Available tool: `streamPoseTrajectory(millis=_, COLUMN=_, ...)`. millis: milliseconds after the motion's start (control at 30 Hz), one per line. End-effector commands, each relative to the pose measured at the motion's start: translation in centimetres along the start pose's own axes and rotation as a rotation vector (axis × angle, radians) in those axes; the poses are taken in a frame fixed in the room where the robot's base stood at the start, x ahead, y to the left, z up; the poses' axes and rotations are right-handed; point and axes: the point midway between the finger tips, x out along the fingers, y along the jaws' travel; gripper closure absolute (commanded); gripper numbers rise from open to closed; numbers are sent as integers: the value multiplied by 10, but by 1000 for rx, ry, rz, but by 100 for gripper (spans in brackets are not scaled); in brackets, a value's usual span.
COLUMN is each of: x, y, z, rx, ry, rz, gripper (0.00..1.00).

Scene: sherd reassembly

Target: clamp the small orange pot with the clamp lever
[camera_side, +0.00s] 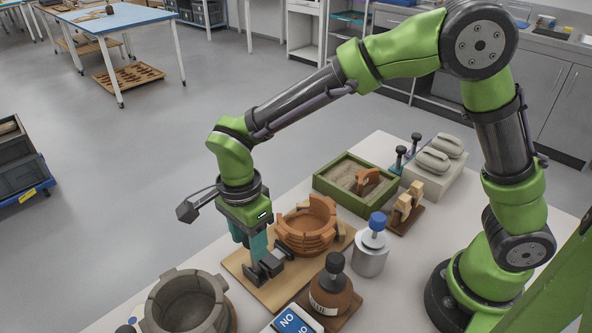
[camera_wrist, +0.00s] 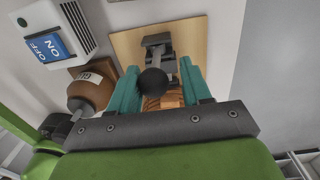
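The small orange pot (camera_side: 306,228), built of stacked sherds with a broken rim, stands on a wooden board (camera_side: 243,270). A little of it shows between my fingers in the wrist view (camera_wrist: 168,101). A grey metal clamp (camera_side: 266,268) sits on the board at the pot's left front side. Its lever's black ball knob (camera_wrist: 153,82) shows in the wrist view; the side view hides it. My gripper (camera_wrist: 160,68) is over the clamp, its teal fingers apart on either side of the knob, with a visible gap on each side. Whether the lever touches the pot is hidden.
A grey pot (camera_side: 187,304) stands at front left, close to the board. A brown bottle (camera_side: 332,294), a blue-capped jar (camera_side: 371,250) and an ON/OFF switch box (camera_side: 294,321) stand right and front. A green sand tray (camera_side: 352,181) and pale block (camera_side: 434,171) are behind.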

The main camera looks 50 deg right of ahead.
Motion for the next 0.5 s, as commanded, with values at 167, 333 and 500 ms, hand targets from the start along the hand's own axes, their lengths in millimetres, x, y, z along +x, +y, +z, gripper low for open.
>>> streamPoseTrajectory(millis=167, x=2, y=-11, z=0, rx=2, ry=0, rz=48, gripper=52)
streamPoseTrajectory(millis=333, x=4, y=-22, z=-1, rx=2, ry=-1, rz=92, gripper=52)
streamPoseTrajectory(millis=500, x=7, y=-31, z=0, rx=3, ry=1, rz=137, gripper=52)
